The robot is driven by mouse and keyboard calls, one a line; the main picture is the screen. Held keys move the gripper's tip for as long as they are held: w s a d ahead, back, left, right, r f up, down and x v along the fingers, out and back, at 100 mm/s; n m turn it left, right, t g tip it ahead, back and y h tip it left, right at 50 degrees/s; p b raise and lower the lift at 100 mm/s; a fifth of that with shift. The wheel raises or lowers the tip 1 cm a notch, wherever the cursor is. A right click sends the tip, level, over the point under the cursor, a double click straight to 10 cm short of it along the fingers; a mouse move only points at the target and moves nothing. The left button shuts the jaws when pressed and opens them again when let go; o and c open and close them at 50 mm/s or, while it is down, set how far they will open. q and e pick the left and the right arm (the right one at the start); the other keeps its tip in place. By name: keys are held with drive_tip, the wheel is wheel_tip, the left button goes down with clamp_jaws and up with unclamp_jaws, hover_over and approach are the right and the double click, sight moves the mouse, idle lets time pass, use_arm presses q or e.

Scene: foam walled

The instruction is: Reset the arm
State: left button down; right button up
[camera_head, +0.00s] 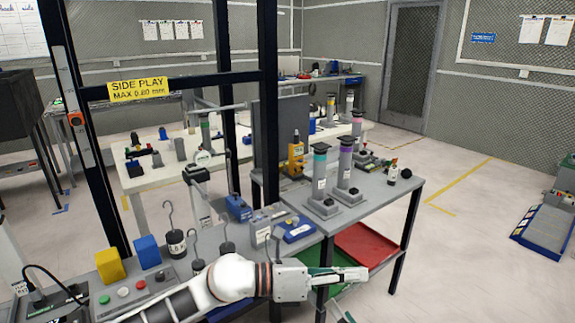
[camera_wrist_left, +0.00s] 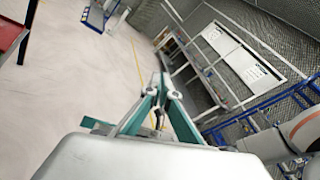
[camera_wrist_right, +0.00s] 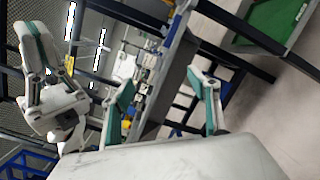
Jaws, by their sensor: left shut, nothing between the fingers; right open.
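My left arm reaches in from the left in the head view, over the front of the grey table. Its gripper (camera_head: 352,275) points right, with fingers together and empty, above the red tray and green tray. In the left wrist view its green-padded fingers (camera_wrist_left: 160,92) meet at the tips, with only floor and room behind. My right gripper in the right wrist view has its two fingers (camera_wrist_right: 163,90) spread wide with nothing between them. My left gripper also shows at the left of the right wrist view.
The grey table (camera_head: 385,192) holds grey cylinders on stands, a yellow device (camera_head: 296,157) and hooked weights (camera_head: 177,243). A control box with buttons (camera_head: 135,292), a yellow block and a blue block are at the left. A red tray (camera_head: 365,245) sits below. Open floor lies right.

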use_arm(q)
drive_tip(key=a+f+n+t+y, duration=0.3)
drive_tip(key=a+f+n+t, duration=0.4)
drive_tip(key=n, duration=0.7)
drive_tip(key=a+f+n+t+y, duration=0.3)
drive_tip(key=a+f+n+t, duration=0.25)
drive_tip(key=a+n, duration=0.6)
drive_tip(key=s+a+f+n+g+y, duration=0.2)
drive_tip(key=s+a+f+n+y, duration=0.2)
drive_tip(key=s+a+f+n, duration=0.3)
drive_tip(key=s+a+f+n+g+y, duration=0.2)
drive_tip(key=s+a+f+n+y, duration=0.2)
drive_tip(key=s+a+f+n, duration=0.4)
drive_tip(key=s+f+n, duration=0.1)
drive_tip(key=s+f, duration=0.2)
drive_tip(key=f, duration=0.4)
drive_tip(key=shift+s+f, duration=0.15)
drive_tip(key=shift+f, duration=0.15)
use_arm(e)
drive_tip(key=s+d+f+m+g+h, duration=0.2)
drive_tip(key=s+d+f+m+g, duration=0.1)
drive_tip(key=s+f+m, duration=0.6)
drive_tip(key=s+d+f+m+g+h, duration=0.2)
drive_tip(key=s+f+m, duration=0.8)
drive_tip(key=m, duration=0.6)
drive_tip(key=shift+s+d+f+m+g+h, duration=0.3)
drive_tip(key=shift+d+f+g+h, duration=0.15)
drive_tip(key=shift+d, duration=0.7)
